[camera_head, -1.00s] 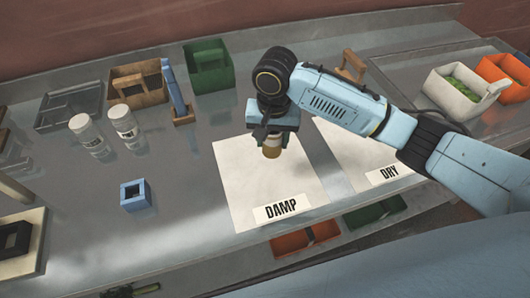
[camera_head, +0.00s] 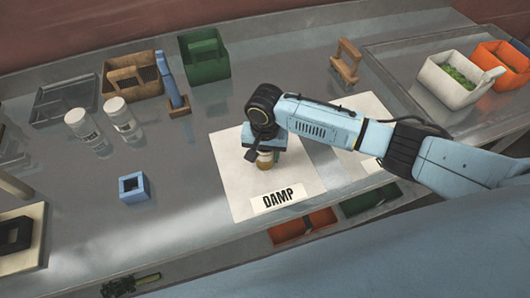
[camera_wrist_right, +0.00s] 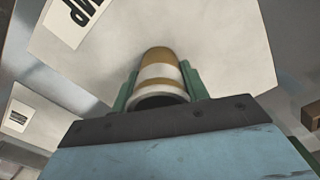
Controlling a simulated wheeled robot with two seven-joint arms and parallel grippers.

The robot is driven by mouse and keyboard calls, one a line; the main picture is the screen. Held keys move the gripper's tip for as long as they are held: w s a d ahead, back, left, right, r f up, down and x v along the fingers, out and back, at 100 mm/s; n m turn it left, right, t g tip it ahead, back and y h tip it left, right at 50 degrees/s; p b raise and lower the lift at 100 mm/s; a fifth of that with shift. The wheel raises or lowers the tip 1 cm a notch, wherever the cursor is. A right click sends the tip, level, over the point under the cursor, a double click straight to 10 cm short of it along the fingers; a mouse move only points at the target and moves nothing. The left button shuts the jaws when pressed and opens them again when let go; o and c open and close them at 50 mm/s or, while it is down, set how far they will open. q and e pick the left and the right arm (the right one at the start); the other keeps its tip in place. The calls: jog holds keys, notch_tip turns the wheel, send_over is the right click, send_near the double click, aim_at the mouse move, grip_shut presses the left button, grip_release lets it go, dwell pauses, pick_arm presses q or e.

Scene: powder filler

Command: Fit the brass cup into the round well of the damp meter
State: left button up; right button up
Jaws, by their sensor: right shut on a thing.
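My right gripper (camera_head: 265,155) is shut on a gold-brown cylinder with a white band (camera_head: 265,163), low over the white mat marked DAMP (camera_head: 240,192). In the right wrist view the banded cylinder (camera_wrist_right: 160,72) sits between my green fingers, with a dark round end facing the camera. I cannot tell whether it is the brass cup or a jar, or whether it touches the mat. No damp meter with a round well is clearly seen. A blue block with a square opening (camera_head: 134,188) stands on the table to the left. My left gripper is not in view.
Two white-capped jars (camera_head: 122,118), a wooden caddy (camera_head: 133,77), a blue-handled tool (camera_head: 169,84) and a green box (camera_head: 206,58) stand at the back left. White and orange bins (camera_head: 455,86) are at the right. The table around the blue block is clear.

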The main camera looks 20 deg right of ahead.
jog(key=shift+f, duration=0.1)
jog(key=o, duration=1)
